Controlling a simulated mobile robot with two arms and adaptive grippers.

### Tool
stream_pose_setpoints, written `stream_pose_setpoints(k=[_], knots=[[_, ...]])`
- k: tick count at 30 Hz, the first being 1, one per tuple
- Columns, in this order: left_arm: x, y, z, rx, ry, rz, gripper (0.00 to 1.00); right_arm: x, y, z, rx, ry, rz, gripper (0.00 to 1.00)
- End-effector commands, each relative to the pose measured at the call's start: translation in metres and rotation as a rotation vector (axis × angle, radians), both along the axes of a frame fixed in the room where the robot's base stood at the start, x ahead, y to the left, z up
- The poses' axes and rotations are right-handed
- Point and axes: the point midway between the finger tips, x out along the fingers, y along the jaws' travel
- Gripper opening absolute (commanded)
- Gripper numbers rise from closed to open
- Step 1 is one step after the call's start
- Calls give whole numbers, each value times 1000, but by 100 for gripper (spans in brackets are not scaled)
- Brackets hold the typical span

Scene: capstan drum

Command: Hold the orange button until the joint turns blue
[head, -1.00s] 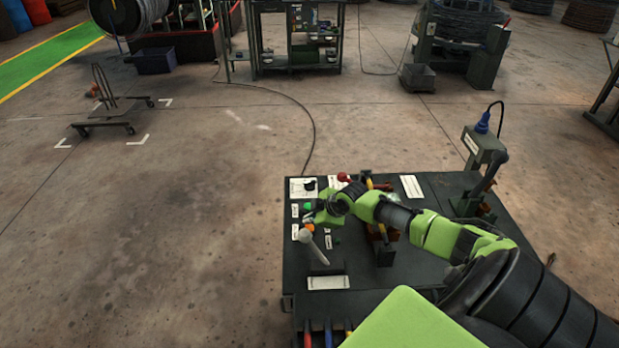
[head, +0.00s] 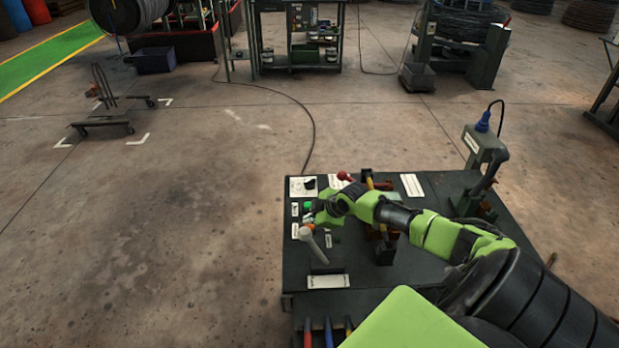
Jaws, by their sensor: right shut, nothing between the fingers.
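My right gripper (head: 314,218) reaches over the left part of the dark bench panel (head: 350,297). It is shut with nothing between its fingers, and its tips point down and left. A small bit of the orange button (head: 312,227) shows at the fingertips, mostly covered by the gripper. I cannot tell whether the fingers touch or press it. The joint is not clearly visible; my right arm covers much of the clamp area in the middle of the bench, and no blue shows there. My left gripper is not in view.
A green button (head: 307,205) and a black knob (head: 310,184) lie just behind the gripper. A pale-ended lever (head: 312,244) rises close in front of it. A red-knobbed lever (head: 345,176) stands behind my arm. A grey post tool (head: 487,150) is at the right.

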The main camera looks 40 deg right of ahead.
Motion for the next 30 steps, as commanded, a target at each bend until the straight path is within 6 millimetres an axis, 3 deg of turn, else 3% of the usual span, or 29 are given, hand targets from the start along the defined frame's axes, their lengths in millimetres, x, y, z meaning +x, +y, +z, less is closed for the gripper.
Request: stream_pose_setpoints(k=[30], knots=[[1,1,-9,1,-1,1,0,-1,0,-12,0,1,0,0]])
